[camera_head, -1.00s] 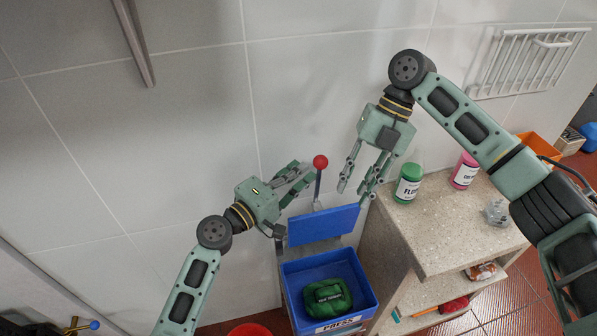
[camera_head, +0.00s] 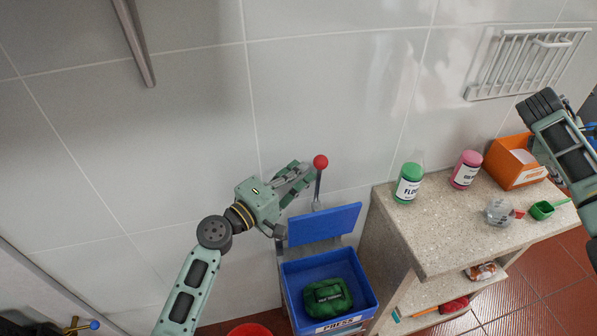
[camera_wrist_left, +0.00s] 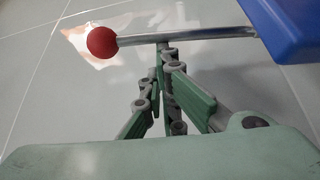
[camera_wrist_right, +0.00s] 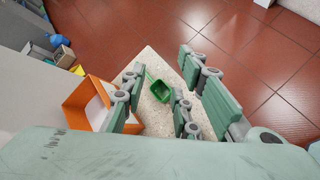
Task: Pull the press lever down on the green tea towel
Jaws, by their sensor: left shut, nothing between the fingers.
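The press lever (camera_head: 319,182) is a metal rod with a red ball knob (camera_head: 320,162), standing upright behind the raised blue press plate (camera_head: 324,225). The green tea towel (camera_head: 327,298) lies folded in the blue press box (camera_head: 368,294) below the plate. My left gripper (camera_head: 306,172) is shut and empty just left of the lever, below the knob. In the left wrist view its fingertips (camera_wrist_left: 162,48) are close to the rod (camera_wrist_left: 190,35); I cannot tell whether they touch. My right gripper is out of the head view; its own wrist view shows its fingers (camera_wrist_right: 160,85) spread apart.
A stone counter (camera_head: 440,220) stands right of the press, with a green-lidded jar (camera_head: 408,183), a pink jar (camera_head: 466,170), an orange box (camera_head: 516,160) and a green scoop (camera_head: 542,210). A red bucket (camera_head: 249,330) sits at the bottom edge. A wall rack (camera_head: 527,62) hangs upper right.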

